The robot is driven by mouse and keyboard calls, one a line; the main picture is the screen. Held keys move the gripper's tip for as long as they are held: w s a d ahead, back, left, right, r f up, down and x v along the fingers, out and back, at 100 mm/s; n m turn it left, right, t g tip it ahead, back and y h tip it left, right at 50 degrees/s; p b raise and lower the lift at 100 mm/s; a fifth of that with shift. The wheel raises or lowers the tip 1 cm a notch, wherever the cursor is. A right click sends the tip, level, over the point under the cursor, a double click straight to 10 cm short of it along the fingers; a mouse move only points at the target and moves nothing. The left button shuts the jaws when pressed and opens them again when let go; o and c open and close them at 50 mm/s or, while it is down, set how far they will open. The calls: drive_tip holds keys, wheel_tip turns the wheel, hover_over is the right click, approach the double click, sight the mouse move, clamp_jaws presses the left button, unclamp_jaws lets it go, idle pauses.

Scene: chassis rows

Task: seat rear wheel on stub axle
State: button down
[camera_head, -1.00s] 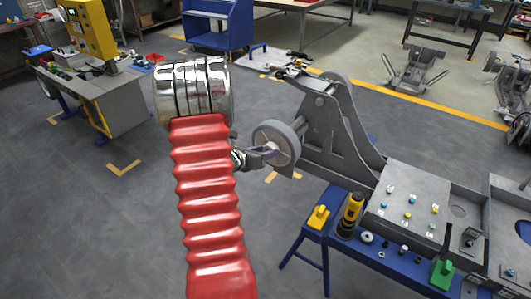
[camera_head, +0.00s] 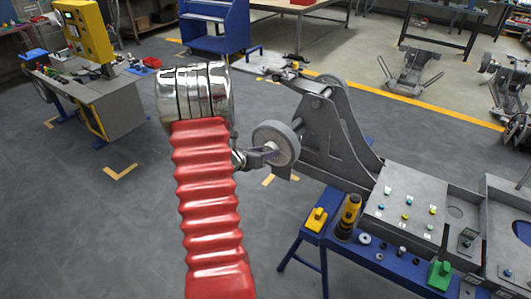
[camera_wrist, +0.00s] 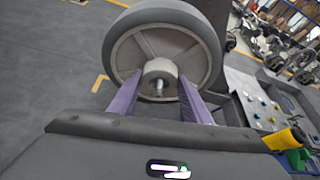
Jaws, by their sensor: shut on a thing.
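The rear wheel (camera_head: 275,144) is grey with a pale hub and stands upright beside the chassis (camera_head: 325,125). In the wrist view the wheel (camera_wrist: 165,50) fills the upper middle. Two purple fingers (camera_wrist: 158,90) of my gripper close on the hub from both sides, and a metal shaft end shows at the hub's centre. In the head view my gripper (camera_head: 268,150) reaches the wheel from the left. The wheel's far face and the stub axle behind it are hidden, so I cannot tell how far it sits on the axle.
A grey workbench (camera_head: 110,105) with a yellow panel stands at left. The floor between is clear.

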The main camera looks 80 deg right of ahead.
drive_tip(key=shift+s+d+r, duration=0.15)
drive_tip(key=shift+d, duration=0.3)
drive_tip(key=c, duration=1.3)
unclamp_jaws()
drive_tip(key=o, duration=0.4)
drive_tip(key=shift+a+f, duration=0.1)
drive_tip(key=shift+f, duration=0.15)
drive_tip(key=v, duration=1.3)
drive_tip(key=shift+w+a+r, duration=0.2)
drive_tip(key=shift+a, duration=0.1)
